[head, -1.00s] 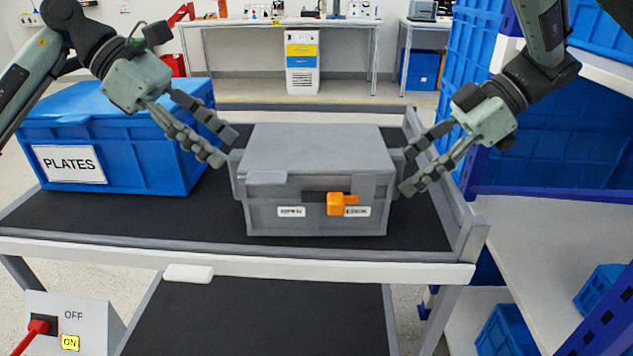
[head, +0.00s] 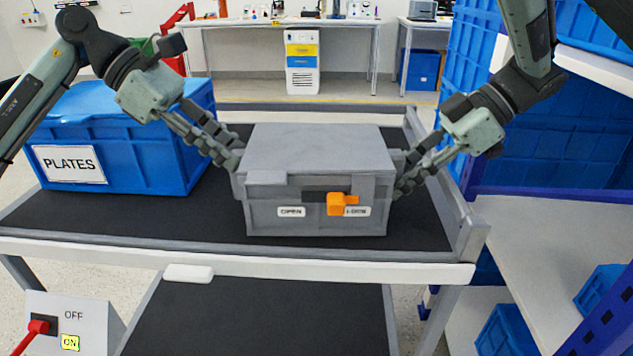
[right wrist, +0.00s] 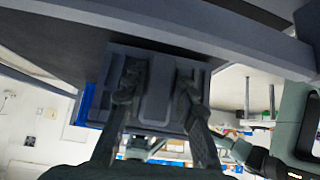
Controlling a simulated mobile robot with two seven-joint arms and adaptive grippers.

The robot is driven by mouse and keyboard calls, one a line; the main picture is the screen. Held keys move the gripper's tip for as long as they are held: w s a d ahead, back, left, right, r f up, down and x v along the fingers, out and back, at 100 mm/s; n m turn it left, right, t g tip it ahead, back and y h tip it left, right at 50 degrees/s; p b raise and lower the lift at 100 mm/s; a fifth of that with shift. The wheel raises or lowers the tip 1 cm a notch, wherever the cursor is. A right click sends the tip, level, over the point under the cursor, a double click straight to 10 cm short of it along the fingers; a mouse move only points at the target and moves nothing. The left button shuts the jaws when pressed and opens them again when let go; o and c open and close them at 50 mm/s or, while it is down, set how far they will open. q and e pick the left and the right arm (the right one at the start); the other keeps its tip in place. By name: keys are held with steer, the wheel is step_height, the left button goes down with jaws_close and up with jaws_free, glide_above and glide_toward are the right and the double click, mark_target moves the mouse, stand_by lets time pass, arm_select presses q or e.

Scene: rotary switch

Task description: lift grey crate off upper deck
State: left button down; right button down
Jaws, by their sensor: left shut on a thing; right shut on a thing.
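The grey crate (head: 315,155) sits on the black upper deck (head: 215,220) of the cart. Its lid is down. An orange rotary handle (head: 338,204) is on its front, between an "OPEN" label and a second label partly covered by the handle. My left gripper (head: 236,158) is shut on the crate's left side handle. My right gripper (head: 400,180) is shut on the right side handle. The right wrist view shows the fingers on either side of a grey part of the crate (right wrist: 158,100). The fingertip contacts are partly hidden.
A blue crate (head: 140,150) labelled "PLATES" stands on the deck at the left. A raised grey rail (head: 470,240) bounds the deck at right. A blue rack with shelves (head: 560,250) stands close at right. A switch box (head: 75,315) is at lower left.

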mark_target(400, 152)
stand_by(0.3)
step_height(400, 152, up, 5)
steer(key=p, duration=0.5)
steer(key=shift+r, duration=0.1)
stand_by(0.5)
